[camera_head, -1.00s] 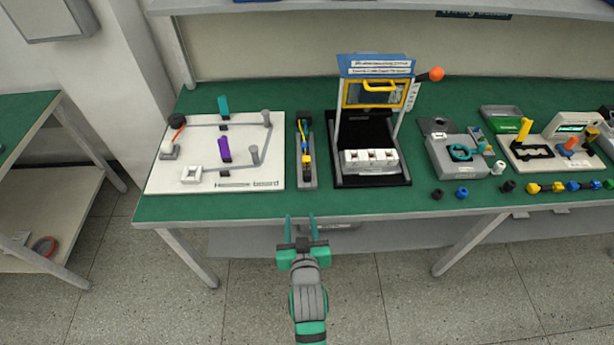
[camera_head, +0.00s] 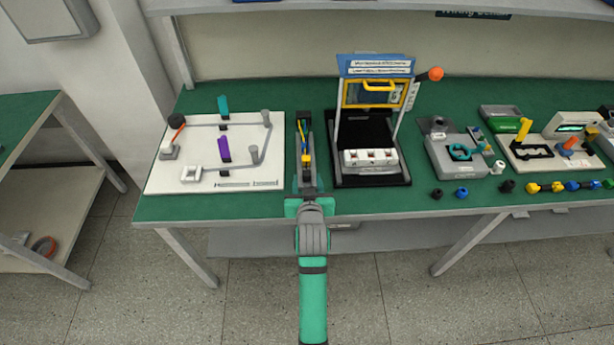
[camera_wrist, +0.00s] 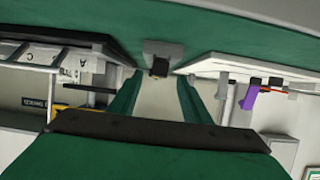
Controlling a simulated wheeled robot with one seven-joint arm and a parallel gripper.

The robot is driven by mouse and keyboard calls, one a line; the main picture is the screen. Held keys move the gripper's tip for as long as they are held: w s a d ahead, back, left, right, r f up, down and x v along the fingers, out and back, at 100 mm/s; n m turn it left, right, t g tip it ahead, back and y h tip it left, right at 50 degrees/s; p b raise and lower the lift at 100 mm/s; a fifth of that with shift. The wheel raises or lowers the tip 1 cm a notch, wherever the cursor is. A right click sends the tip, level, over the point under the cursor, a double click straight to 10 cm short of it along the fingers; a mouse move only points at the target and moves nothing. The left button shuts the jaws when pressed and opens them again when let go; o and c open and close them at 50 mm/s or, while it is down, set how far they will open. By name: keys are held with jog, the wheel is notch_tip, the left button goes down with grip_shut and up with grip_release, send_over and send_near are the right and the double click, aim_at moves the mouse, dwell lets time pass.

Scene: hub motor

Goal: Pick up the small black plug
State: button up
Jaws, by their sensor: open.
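A narrow grey fixture (camera_head: 300,134) stands on the green bench, with yellow and black parts in its slot. A small black piece, seemingly the plug (camera_wrist: 160,67), shows at the fixture's near end in the wrist view. My gripper (camera_head: 306,185) is at the bench's front edge, by that end of the fixture, and partly hides it in the head view. In the wrist view my gripper (camera_wrist: 158,95) is open, its green fingers apart with nothing between them. The black piece appears beyond the fingertips, lined up with the gap.
A white board (camera_head: 210,180) with posts and clips lies close on the left. A black-based press (camera_head: 340,170) with a yellow handle stands close on the right. Small black pieces (camera_head: 437,193) and a blue one (camera_head: 462,192) lie farther right along the front edge.

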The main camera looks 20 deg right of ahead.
aim_at(306, 173)
jog(key=x, duration=0.5)
jog(key=shift+r, duration=0.2)
jog(key=shift+c, duration=0.6)
jog(key=shift+d, duration=0.1)
grip_shut()
jog(key=shift+w, duration=0.1)
